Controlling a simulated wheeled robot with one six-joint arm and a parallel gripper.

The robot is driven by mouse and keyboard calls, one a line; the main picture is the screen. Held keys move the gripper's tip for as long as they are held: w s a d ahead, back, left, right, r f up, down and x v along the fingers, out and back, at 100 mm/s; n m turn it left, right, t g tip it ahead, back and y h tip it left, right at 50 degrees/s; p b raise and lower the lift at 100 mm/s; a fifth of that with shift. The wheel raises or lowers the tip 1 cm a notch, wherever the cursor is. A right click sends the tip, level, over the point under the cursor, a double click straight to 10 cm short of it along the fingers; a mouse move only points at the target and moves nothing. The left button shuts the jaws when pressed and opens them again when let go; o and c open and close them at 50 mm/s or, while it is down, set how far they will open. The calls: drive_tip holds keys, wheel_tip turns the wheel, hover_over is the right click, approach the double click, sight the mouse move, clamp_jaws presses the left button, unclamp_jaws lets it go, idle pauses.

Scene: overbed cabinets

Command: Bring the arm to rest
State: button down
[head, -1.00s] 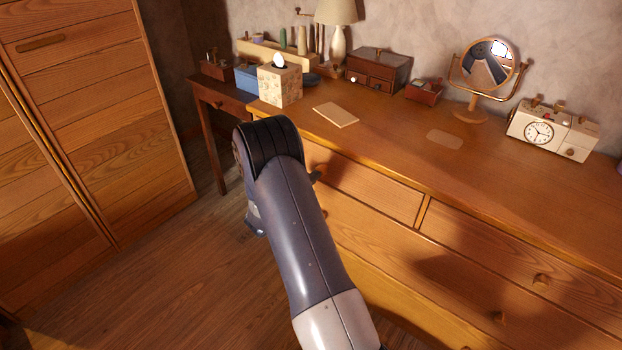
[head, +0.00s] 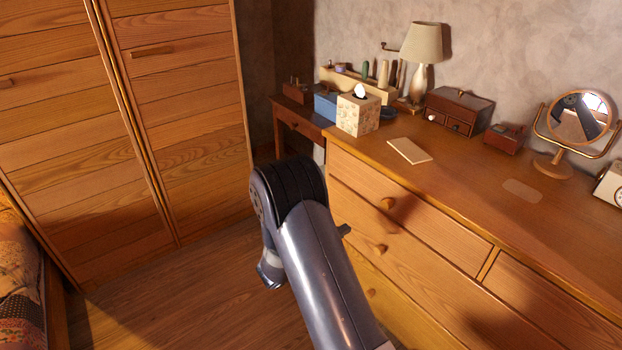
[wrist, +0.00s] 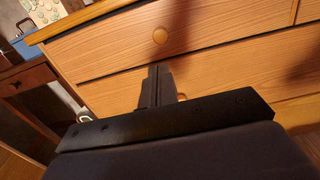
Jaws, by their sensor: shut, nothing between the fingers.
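My gripper (wrist: 158,86) shows in the wrist view with its two dark fingers together and nothing between them. It points at the drawer fronts of the wooden dresser (wrist: 215,50), in front of a round drawer knob; I cannot tell how wide the gap is. In the head view my arm reaches forward over the floor, left of the dresser (head: 440,195), and its bent joint is nearest the far end. The fingers are mostly hidden behind the arm there.
A tall wooden wardrobe (head: 180,110) stands at the left, with a patterned bed corner (head: 20,285) below it. The dresser top holds a tissue box (head: 357,115), a notepad (head: 409,151) and a round mirror (head: 580,118). Open floor (head: 200,300) lies between wardrobe and dresser.

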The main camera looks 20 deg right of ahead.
sight(384, 205)
drive_tip(key=x, duration=1.4)
